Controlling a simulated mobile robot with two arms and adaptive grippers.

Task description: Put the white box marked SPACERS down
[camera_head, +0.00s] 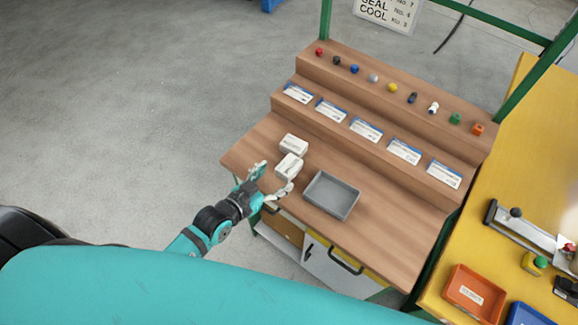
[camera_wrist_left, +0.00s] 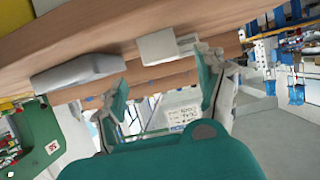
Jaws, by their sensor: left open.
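Two white boxes stand close together on the wooden bench top: a nearer one (camera_head: 288,167) and one just behind it (camera_head: 293,144). Their print is too small to read, so I cannot tell which is marked SPACERS. My left gripper (camera_head: 274,180) is open at the near edge of the bench, its fingers spread just short of the nearer box. In the left wrist view a white box (camera_wrist_left: 158,47) shows on the bench beyond the open fingers (camera_wrist_left: 162,72), with nothing held between them. My right gripper is not in view.
A grey tray (camera_head: 332,196) stands right of the boxes; it also shows in the left wrist view (camera_wrist_left: 78,72). Stepped shelves behind carry labelled cards (camera_head: 365,130) and a row of small coloured parts (camera_head: 392,88). A yellow table (camera_head: 532,150) adjoins at right. Bench top right of the tray is clear.

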